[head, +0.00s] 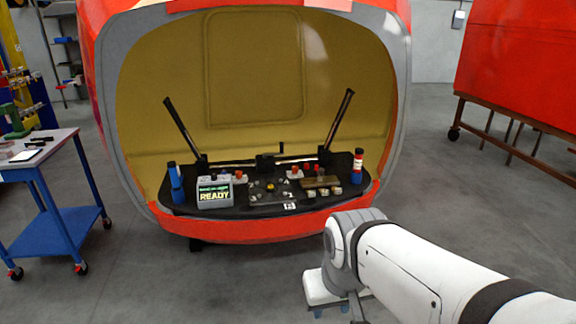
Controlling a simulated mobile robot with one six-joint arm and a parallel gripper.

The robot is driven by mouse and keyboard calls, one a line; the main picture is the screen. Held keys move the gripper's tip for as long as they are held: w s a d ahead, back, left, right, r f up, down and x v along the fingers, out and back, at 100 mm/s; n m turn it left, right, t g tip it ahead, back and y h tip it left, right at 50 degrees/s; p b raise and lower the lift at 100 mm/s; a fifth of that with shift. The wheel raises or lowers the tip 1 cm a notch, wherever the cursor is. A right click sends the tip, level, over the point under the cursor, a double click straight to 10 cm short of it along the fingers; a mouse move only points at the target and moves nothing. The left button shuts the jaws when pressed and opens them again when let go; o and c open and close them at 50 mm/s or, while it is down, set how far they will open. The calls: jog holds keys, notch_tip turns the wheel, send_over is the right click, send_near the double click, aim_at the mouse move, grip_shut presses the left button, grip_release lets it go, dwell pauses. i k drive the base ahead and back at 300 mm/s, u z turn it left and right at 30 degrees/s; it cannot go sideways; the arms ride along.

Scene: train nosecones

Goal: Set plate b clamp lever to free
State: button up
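A dark console shelf (230,207) spans the opening of the red nosecone (250,230). Near its middle is a grey plate (265,197) with several small round fittings and a yellow one. Small red knobs (295,168) stand behind it, and a brownish block (320,182) lies to the right. A short black handle (281,147) rises at the back. I cannot tell which part is the plate b clamp lever or how it is set. My gripper (330,309) hangs low in front of the nosecone, apart from the console; its fingers are too unclear to read.
A display box (214,192) reading READY stands on the console's left. Two black rods slant up behind. A blue-legged cart (45,160) is at left, a red panel on a stand (520,70) at right. The floor between is clear.

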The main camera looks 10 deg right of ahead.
aim_at(319, 178)
jog(key=u, duration=1.65)
jog(key=k, duration=1.3)
jog(key=z, duration=1.6)
jog(key=i, duration=1.25)
jog(key=z, duration=0.05)
